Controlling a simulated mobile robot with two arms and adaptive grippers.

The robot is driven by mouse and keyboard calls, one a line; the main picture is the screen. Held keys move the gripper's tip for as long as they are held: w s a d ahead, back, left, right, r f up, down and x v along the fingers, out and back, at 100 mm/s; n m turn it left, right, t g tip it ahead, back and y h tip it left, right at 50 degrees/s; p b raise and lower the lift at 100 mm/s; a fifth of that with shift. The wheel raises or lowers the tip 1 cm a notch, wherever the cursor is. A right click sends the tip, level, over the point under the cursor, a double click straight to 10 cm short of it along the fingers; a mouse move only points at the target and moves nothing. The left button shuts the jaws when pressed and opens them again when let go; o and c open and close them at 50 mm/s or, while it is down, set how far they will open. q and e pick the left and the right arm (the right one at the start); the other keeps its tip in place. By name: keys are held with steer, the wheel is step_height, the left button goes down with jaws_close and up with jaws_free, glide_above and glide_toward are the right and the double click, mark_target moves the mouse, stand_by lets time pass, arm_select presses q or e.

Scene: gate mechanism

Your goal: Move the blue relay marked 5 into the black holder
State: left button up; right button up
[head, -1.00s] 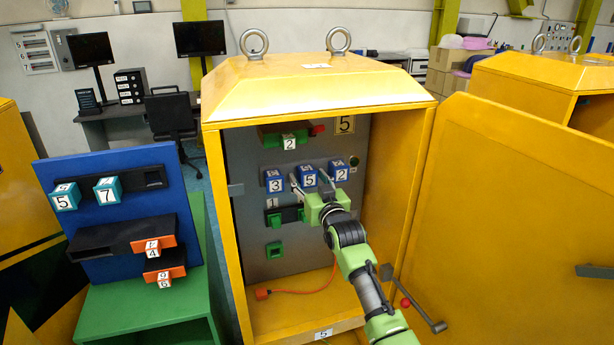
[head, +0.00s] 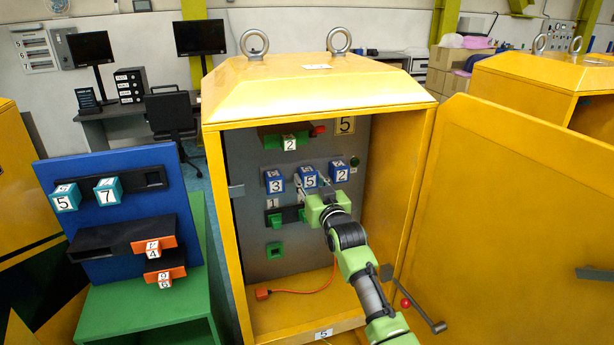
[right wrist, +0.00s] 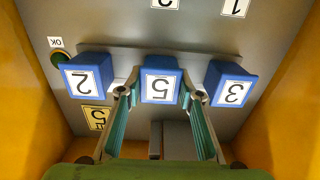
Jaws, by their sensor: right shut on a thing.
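The blue relay marked 5 (head: 309,178) sits in the middle of a row on the cabinet's grey back panel. It also shows in the right wrist view (right wrist: 160,86), upside down. My right gripper (head: 311,188) is shut on its two sides, a finger on each side in the right wrist view (right wrist: 160,98). Black holders (head: 120,238) are on the blue board at the left; another black strip (head: 153,177) is above, with an open slot at its right end. My left gripper is not in view.
Blue relays 3 (head: 274,181) and 2 (head: 339,172) flank relay 5 closely. The yellow cabinet (head: 213,220) has walls on both sides, and its open door (head: 510,220) stands at the right. Teal blocks 5 (head: 65,197) and 7 (head: 107,191) sit on the blue board.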

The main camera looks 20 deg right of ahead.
mark_target(310, 180)
steer(key=shift+s+r, duration=0.15)
steer(key=shift+s, duration=0.1)
steer(key=shift+s+p, duration=0.35)
steer(key=shift+p, duration=0.3)
steer(key=shift+s+d+r+p, duration=0.1)
steer(key=shift+s+p, duration=0.6)
steer(key=shift+s, duration=0.2)
steer(key=shift+s+p, duration=0.75)
steer(key=shift+s, duration=0.45)
